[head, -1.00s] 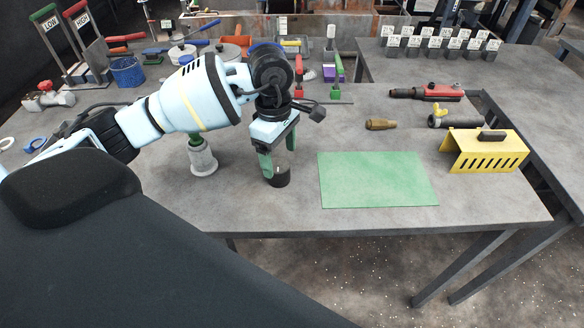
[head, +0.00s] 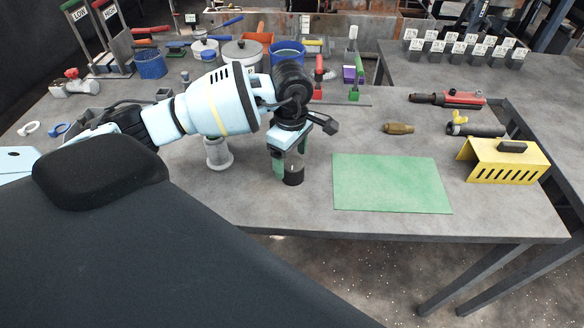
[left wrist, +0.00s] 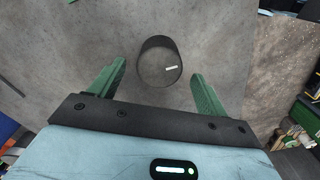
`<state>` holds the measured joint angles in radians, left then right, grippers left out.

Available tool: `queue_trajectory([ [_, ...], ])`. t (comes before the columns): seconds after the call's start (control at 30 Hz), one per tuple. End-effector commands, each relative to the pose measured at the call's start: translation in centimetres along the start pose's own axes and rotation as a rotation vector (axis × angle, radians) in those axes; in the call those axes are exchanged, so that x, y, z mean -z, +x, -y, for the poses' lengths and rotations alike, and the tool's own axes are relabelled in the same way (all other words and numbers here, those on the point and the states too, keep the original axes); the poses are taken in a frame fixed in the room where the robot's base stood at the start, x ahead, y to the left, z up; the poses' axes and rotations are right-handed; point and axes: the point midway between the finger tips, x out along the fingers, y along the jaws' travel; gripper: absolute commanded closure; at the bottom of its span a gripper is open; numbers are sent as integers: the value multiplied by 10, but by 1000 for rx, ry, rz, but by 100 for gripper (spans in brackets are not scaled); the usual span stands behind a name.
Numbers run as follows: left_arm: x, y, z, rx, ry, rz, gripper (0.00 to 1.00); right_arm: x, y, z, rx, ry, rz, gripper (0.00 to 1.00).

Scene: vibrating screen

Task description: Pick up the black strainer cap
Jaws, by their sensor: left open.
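The black strainer cap (head: 293,178) is a short dark cylinder standing on the grey bench, left of the green mat. My left gripper (head: 289,164) points down over it with its green fingers apart. The gripper is open and holds nothing. The gripper partly hides the cap in the head view. My right gripper is not in view.
The green mat (head: 392,184) lies right of the cap. A yellow slotted cover (head: 505,163) and a brass fitting (head: 398,128) are farther right. A pale grey stand (head: 218,155) is to the left behind my arm. Pots and tools crowd the back of the bench.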

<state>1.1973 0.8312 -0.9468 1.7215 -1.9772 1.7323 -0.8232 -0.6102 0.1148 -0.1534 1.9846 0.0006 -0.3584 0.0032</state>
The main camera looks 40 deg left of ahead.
Motion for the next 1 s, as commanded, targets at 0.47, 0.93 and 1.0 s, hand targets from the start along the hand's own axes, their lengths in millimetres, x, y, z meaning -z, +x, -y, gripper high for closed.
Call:
queue_trajectory([
  [0.47,1,32,-1,-1,1,1,24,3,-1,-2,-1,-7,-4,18],
  [0.93,1,31,-1,-1,0,0,71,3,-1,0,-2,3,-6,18],
  [1.0,1,31,-1,-2,0,0,71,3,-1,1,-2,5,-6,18],
])
